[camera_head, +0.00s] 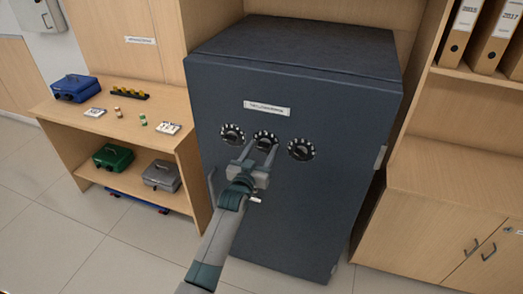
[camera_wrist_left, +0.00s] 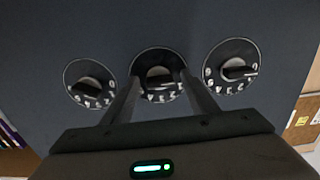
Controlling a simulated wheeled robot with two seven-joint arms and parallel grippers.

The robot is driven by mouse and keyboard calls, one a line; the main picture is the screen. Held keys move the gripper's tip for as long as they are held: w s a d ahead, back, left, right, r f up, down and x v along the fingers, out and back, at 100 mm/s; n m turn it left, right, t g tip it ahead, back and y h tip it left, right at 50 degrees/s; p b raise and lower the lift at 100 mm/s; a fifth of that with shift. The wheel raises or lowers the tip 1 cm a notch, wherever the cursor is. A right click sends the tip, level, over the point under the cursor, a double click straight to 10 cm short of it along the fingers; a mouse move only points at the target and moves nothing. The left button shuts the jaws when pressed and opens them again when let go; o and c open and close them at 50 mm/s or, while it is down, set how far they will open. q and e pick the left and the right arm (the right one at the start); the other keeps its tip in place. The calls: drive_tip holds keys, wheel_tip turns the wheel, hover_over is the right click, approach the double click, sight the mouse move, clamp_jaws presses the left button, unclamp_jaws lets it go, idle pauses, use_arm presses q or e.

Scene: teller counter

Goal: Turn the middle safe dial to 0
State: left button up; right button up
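The dark grey safe (camera_head: 340,200) stands upright with its door shut. Three round black dials with white marks sit in a row: left dial (camera_head: 232,135), middle dial (camera_head: 266,137) and right dial (camera_head: 301,149). My left gripper (camera_head: 263,146) is at the middle dial. In the left wrist view its two fingers (camera_wrist_left: 160,78) are apart, one on each side of the middle dial's black knob (camera_wrist_left: 159,74), with no clear grip on it. The fingers cover part of the dial ring, and its setting is too small to read. My right gripper is not in view.
A wooden shelf unit (camera_head: 150,118) at left holds a blue cash box (camera_head: 75,88), a green box (camera_head: 113,157) and a grey box (camera_head: 161,176). A wooden cabinet (camera_head: 440,225) stands at right, with binders (camera_head: 490,35) above. The floor before the safe is clear.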

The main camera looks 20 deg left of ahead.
use_arm(q)
drive_tip(key=shift+s, duration=0.15)
drive_tip(key=s+b, duration=0.4)
drive_tip(key=s, duration=1.3)
drive_tip(key=shift+a, duration=0.3)
